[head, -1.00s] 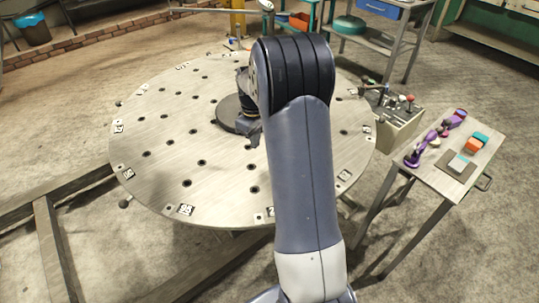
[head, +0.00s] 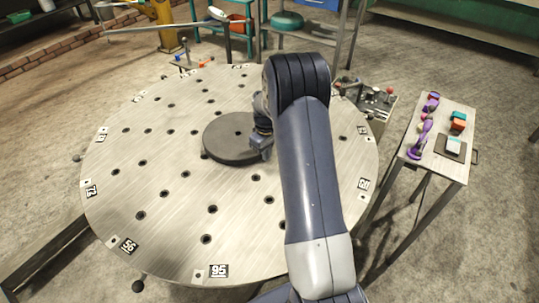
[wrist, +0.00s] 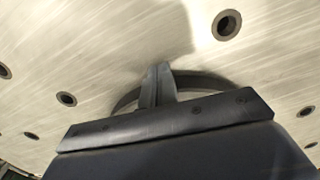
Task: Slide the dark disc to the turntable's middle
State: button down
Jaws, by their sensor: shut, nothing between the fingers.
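The dark disc (head: 225,147) is a flat, thick grey round with a small hole on top. It lies flat on the large pale turntable (head: 150,220), near its middle; whether it is exactly centred I cannot tell. My gripper (head: 261,152) is pointed down at the disc's right side, with my arm over the turntable's right part. In the wrist view the fingers (wrist: 157,85) are shut together with nothing between them. The disc's rim (wrist: 205,82) curves behind them, mostly hidden by the gripper body. Whether the fingers touch the disc I cannot tell.
A small side table (head: 440,150) with purple and orange items stands at right, and a tool box (head: 372,100) stands behind my arm. A metal rail (head: 45,255) runs at lower left.

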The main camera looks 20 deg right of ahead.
jog(key=shift+w+a, duration=0.4)
jog(key=shift+w, duration=0.4)
jog(key=shift+w+a, duration=0.4)
jog(key=shift+w, duration=0.4)
jog(key=shift+w+a, duration=0.4)
jog(key=shift+w, duration=0.4)
jog(key=shift+s, duration=0.15)
